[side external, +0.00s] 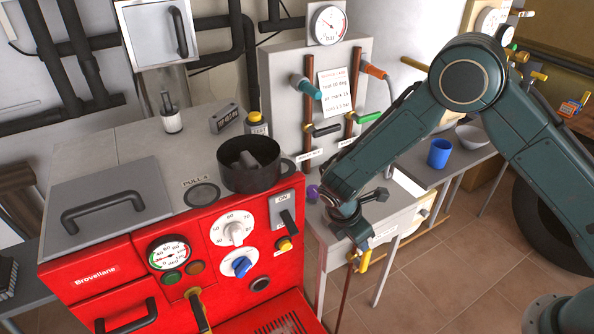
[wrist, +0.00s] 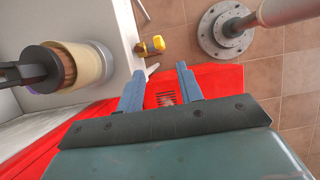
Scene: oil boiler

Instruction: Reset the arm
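My arm reaches in from the right in the side external view, bent at the elbow. My gripper (side external: 350,222) points down beside the right side of the red boiler (side external: 105,272), above a small pale table (side external: 398,222). In the wrist view my gripper (wrist: 160,75) shows two blue-grey fingers spread apart with nothing between them. The red boiler's lower part (wrist: 205,77) and tiled floor lie behind the fingers. Contact between the fingers and anything else is not visible.
A black pot (side external: 252,175) with grey pieces stands on the boiler top. A gauge panel (side external: 290,75) rises behind. A blue cup (side external: 439,153) and a bowl (side external: 473,138) stand on a table at the right. A yellow-handled valve (side external: 362,260) sits below my gripper.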

